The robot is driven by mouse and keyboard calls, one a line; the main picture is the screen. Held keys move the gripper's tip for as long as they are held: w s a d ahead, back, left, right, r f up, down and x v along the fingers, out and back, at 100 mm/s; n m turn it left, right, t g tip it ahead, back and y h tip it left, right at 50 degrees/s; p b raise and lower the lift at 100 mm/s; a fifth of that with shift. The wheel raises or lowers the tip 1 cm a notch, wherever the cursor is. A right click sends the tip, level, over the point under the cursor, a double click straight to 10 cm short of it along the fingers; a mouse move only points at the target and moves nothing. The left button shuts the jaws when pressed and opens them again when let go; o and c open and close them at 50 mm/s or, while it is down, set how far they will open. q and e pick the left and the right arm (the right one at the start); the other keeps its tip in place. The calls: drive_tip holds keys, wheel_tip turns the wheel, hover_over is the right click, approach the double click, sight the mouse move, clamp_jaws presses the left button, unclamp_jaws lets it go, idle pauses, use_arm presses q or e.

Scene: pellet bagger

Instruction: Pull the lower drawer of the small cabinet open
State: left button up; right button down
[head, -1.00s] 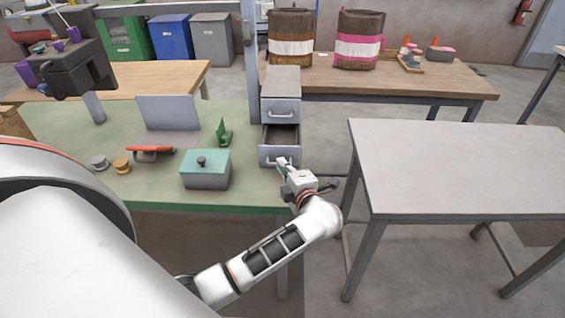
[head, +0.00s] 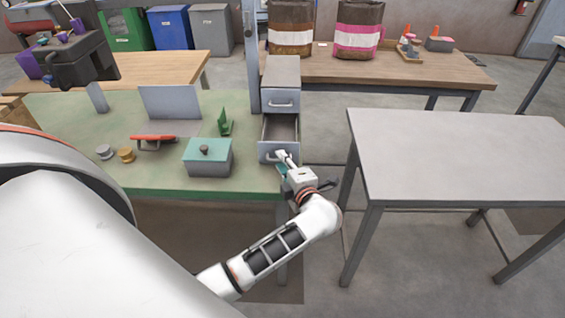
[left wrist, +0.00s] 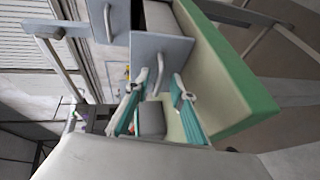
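The small grey cabinet (head: 281,72) stands at the right end of the green table. Its upper drawer (head: 281,101) is closed. Its lower drawer (head: 268,155) is pulled well out, its empty-looking inside showing from above. My left gripper (head: 285,159) is at the front of this drawer, by its handle. In the left wrist view the drawer front (left wrist: 151,46) faces my left gripper (left wrist: 162,77). The fingers are apart, with the drawer handle (left wrist: 158,79) between them, closer to the left finger. I cannot tell whether they touch it. My right gripper is not in view.
The green table (head: 75,112) holds a teal-lidded box (head: 207,163), a red-handled tool (head: 153,138) and a small green stand (head: 225,124). A bare grey table (head: 455,150) stands at the right, with a floor gap between. A wooden bench (head: 400,72) is behind.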

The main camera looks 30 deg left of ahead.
use_arm(q)
drive_tip(key=v, duration=0.7)
drive_tip(key=shift+s+d, duration=0.15)
drive_tip(key=shift+d, duration=0.05)
drive_tip(key=shift+r, duration=0.1)
idle(0.5)
